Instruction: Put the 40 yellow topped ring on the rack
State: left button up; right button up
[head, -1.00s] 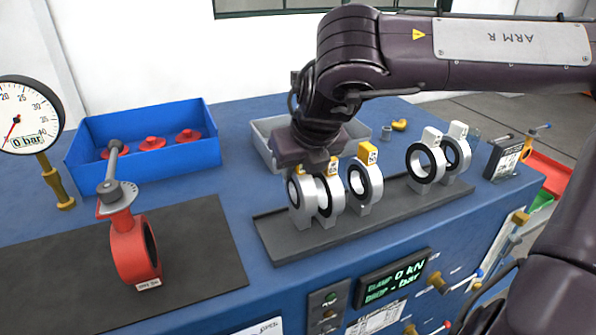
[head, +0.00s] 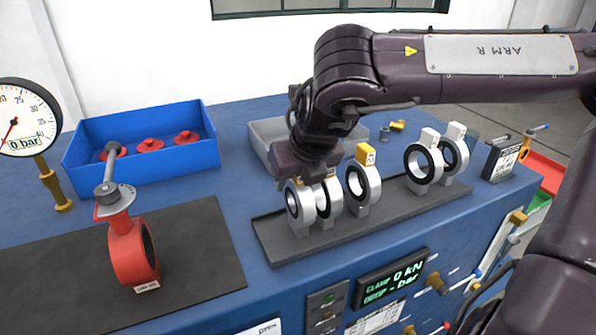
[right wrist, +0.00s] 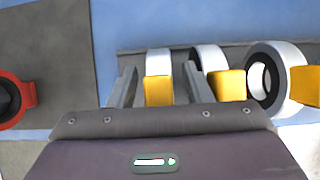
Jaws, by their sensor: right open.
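Three yellow-topped rings stand upright side by side on the dark grey rack (head: 400,213): a left one (head: 294,204), a middle one (head: 335,199) and a right one (head: 372,184). Their size numbers are too small to read. My right gripper (head: 309,180) is just above the left pair and hides much of their tops. In the right wrist view my right gripper (right wrist: 158,88) is open, its fingers on either side of the left ring's yellow top (right wrist: 158,91), with slight gaps. The middle ring's yellow top (right wrist: 229,86) is outside the right finger. My left gripper is not in view.
Two white-topped rings (head: 425,165) stand on the rack's right part. A red valve (head: 130,258) stands on the dark mat (head: 205,250) at left. Behind are a blue bin (head: 90,170) with red parts and a grey tray (head: 262,135). A gauge (head: 25,115) stands far left.

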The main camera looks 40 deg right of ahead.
jog(key=b+v, duration=0.1)
jog(key=v, duration=1.1)
jog(key=shift+r, duration=0.1)
